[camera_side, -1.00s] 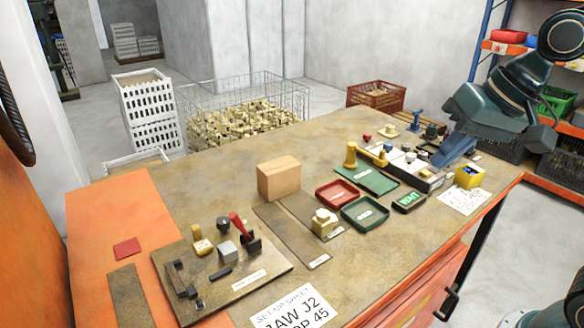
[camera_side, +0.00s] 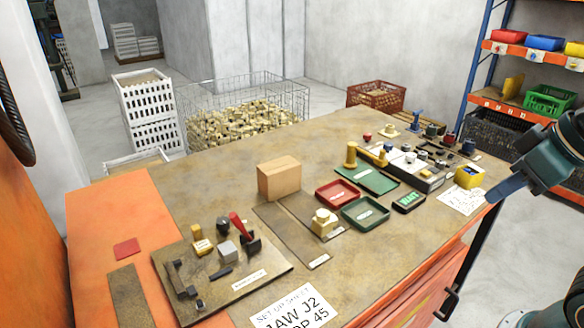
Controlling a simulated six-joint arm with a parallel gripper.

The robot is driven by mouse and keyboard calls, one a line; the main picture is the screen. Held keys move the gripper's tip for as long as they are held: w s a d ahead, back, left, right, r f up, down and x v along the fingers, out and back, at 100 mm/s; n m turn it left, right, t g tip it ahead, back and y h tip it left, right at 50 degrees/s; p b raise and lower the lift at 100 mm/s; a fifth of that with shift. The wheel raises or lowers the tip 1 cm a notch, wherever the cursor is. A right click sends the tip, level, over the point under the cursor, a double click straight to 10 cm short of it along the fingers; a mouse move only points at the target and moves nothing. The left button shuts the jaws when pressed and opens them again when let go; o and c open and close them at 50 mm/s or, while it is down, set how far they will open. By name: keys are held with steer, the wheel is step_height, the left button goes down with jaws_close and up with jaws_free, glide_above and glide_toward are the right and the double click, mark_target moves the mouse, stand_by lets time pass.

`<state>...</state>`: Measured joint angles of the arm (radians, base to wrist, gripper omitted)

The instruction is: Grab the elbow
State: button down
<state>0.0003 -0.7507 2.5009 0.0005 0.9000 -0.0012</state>
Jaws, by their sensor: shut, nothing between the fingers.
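Another brass-coloured piece (camera_side: 201,243) sits on the dark fixture plate (camera_side: 250,282) at the front left. My gripper (camera_side: 494,195) is at the right, by the bench's right edge, with its blue fingers pointing down and left. It is shut and empty, well apart from both brass pieces.
A cardboard-coloured block (camera_side: 279,179), a red tray (camera_side: 337,193) and a green tray (camera_side: 365,212) stand mid-bench. A yellow box (camera_side: 469,177) is close to my gripper. A wire bin (camera_side: 245,117) of brass pieces stands on the floor behind.

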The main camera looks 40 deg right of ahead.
stand_by(0.3)
steer(key=c, duration=0.8)
jaws_free()
steer(key=shift+c, duration=0.2)
